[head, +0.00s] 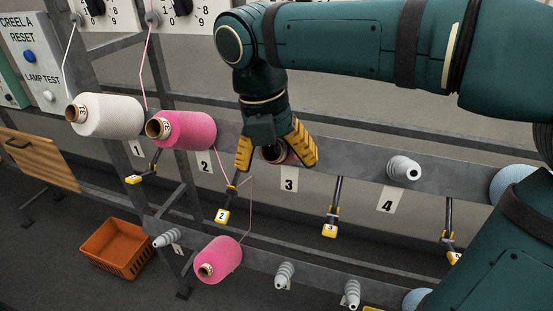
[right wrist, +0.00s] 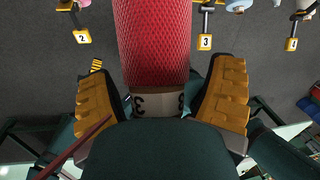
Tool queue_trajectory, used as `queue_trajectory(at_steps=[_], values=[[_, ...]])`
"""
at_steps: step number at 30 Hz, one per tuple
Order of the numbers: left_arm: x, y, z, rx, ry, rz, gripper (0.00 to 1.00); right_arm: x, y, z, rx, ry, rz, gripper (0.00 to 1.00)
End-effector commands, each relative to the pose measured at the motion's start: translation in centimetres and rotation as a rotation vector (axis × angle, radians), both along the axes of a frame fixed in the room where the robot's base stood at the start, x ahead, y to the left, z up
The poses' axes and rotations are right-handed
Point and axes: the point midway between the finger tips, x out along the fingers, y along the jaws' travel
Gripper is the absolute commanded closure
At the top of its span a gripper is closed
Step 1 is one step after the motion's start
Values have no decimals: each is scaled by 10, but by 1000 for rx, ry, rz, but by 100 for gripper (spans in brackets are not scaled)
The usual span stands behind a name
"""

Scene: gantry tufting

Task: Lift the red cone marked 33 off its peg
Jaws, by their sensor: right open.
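The red cone (right wrist: 152,40) fills the upper middle of the right wrist view. Its tube end carries a pale label (right wrist: 158,104) with digits 3 and 3, seen upside down. In the head view only a small part of the cone (head: 285,156) shows at position 3, mostly hidden behind my right gripper. My right gripper (head: 277,166) is open, its yellow fingers on either side of the cone's tube end. Gaps show beside the tube in the right wrist view, so I see no clear grip. The peg is hidden inside the cone. My left gripper is not in view.
A white cone (head: 112,117) and a pink cone (head: 190,130) sit at positions 1 and 2. Peg 4 (head: 404,169) is bare. Another pink cone (head: 218,260) sits on the lower rail. An orange basket (head: 116,249) stands on the floor.

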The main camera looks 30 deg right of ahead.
Motion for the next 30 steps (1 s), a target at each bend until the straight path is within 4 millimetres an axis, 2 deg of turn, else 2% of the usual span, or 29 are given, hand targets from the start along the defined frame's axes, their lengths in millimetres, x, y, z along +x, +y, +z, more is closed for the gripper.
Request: queue_trajectory(at_steps=[3,4,8,9,10,11,19,20,22,23,30], values=[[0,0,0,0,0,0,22,0,0,0,0,0,0,18],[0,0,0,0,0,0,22,0,0,0,0,0,0,22],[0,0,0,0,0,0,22,0,0,0,0,0,0,67],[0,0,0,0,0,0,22,0,0,0,0,0,0,81],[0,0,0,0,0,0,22,0,0,0,0,0,0,92],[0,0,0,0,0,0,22,0,0,0,0,0,0,98],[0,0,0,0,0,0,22,0,0,0,0,0,0,100],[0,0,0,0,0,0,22,0,0,0,0,0,0,69],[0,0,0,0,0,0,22,0,0,0,0,0,0,94],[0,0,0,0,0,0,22,0,0,0,0,0,1,100],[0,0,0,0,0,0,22,0,0,0,0,0,1,100]])
